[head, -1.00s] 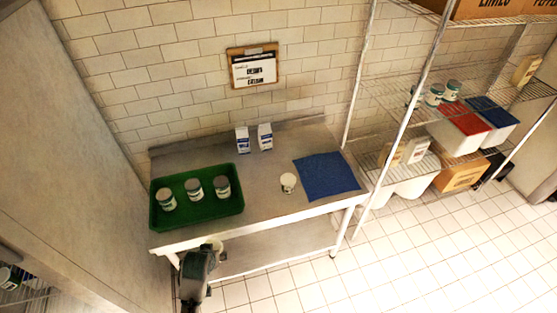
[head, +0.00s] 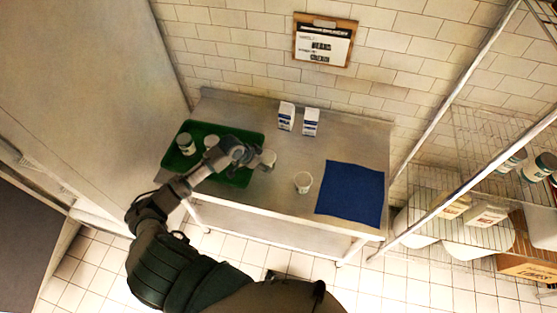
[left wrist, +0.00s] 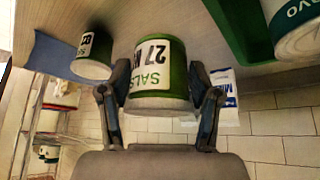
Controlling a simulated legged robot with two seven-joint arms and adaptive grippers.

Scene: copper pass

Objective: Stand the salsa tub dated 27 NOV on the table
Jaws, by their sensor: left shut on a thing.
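My left gripper (head: 262,158) is shut on a green-and-white salsa tub (left wrist: 158,75), whose label shows "SALS" and "27 N" with the rest cut off by the curve. In the head view the held tub (head: 268,160) is over the table (head: 285,150), just right of the green tray (head: 215,128). The tub looks upright, its grey lid toward the bottom of the inverted left wrist view. I cannot tell whether its base touches the table. A second tub (left wrist: 93,52) stands apart on the table; it shows in the head view (head: 303,182). My right gripper is not in view.
The tray holds tubs (head: 186,143); my arm hides part of it. Two white-and-blue cartons (head: 286,116) stand at the back. A blue mat (head: 350,193) lies empty at the right. A clipboard (head: 323,42) hangs on the wall; a wire shelf (head: 480,150) stands right.

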